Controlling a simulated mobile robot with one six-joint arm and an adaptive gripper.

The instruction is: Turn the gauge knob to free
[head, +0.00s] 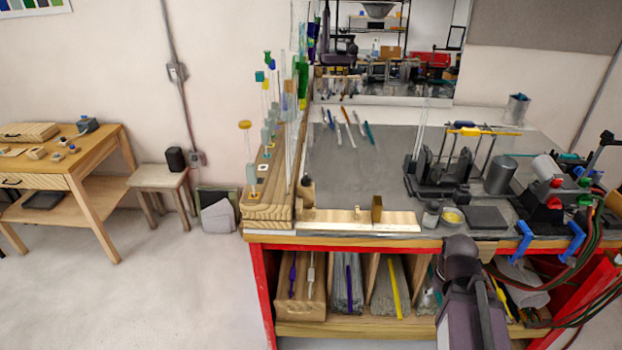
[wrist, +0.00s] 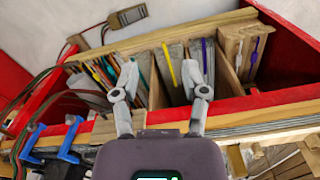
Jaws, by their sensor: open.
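A pale wooden gauge board (head: 345,220) lies along the front left edge of the bench top in the head view. A brown upright block (head: 377,209) stands on it towards its right end. A small dark round piece (head: 307,184) stands at its left end. I cannot tell which of these is the knob, or its setting. My gripper (wrist: 161,76) is open and empty in the wrist view, its fingers apart over the front of the bench and the shelf below. In the head view my arm hides the gripper.
A rack of upright coloured rods (head: 266,205) stands left of the gauge. Loose rods (head: 345,127) lie behind it on the grey mat. To the right are a dark stand (head: 440,180), a metal cup (head: 500,175) and blue clamps (head: 523,241). Shelf bins (wrist: 172,65) hold several rods.

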